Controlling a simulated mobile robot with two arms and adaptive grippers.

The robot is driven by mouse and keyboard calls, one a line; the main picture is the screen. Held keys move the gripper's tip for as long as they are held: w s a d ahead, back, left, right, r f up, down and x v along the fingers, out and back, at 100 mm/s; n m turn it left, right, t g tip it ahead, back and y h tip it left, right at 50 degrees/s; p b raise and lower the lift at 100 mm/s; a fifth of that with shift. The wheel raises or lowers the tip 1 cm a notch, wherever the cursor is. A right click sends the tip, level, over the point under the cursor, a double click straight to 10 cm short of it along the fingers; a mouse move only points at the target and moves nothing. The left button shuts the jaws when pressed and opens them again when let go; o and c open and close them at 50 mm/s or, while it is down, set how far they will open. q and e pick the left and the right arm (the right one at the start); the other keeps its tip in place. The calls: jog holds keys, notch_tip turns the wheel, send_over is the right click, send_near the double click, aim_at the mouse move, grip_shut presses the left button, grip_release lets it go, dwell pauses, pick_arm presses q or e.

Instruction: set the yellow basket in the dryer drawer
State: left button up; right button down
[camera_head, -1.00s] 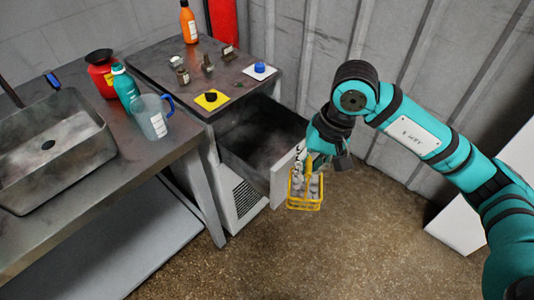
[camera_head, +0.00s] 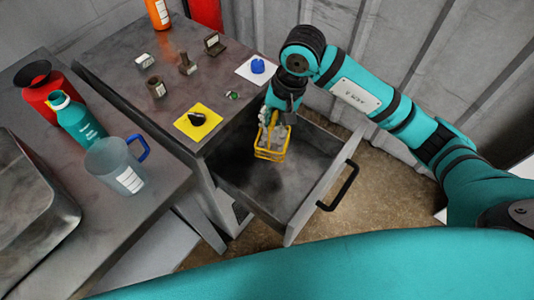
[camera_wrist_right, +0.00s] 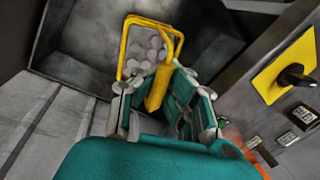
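The yellow basket (camera_head: 270,152) holds several pale grey round pieces. It is inside the outline of the open dryer drawer (camera_head: 307,158), near its back end by the cabinet; I cannot tell if it touches the drawer floor. My right gripper (camera_head: 272,116) is above the basket, shut on its handle. In the right wrist view the basket (camera_wrist_right: 128,66) hangs beyond the fingers (camera_wrist_right: 163,108), with the yellow handle between them and the dark drawer (camera_wrist_right: 78,68) behind. My left gripper is not in view.
The dryer top (camera_head: 140,62) carries a yellow card (camera_head: 190,124), a white card with a blue item (camera_head: 258,66) and small metal parts. A jug (camera_head: 115,165), teal bottle (camera_head: 78,120) and red container (camera_head: 45,90) stand left. The drawer's front part is empty.

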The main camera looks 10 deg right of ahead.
aim_at(274, 135)
jog(key=x, duration=0.3)
jog(key=shift+d, duration=0.3)
jog(key=x, duration=0.3)
jog(key=d+x, duration=0.1)
jog(key=x, duration=0.1)
jog(key=shift+s+f, duration=0.15)
jog(key=shift+f, duration=0.6)
pick_arm(q)
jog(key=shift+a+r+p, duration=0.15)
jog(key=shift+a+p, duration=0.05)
jog(key=shift+p, duration=0.15)
pick_arm(e)
jog(key=x, duration=0.3)
jog(key=shift+s+d+f, duration=0.1)
jog(key=shift+d+f, duration=0.05)
jog(key=shift+d, duration=0.1)
jog(key=shift+f, duration=0.15)
jog(key=c, duration=2)
grip_release()
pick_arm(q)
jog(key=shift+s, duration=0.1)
pick_arm(e)
jog(key=o, duration=0.5)
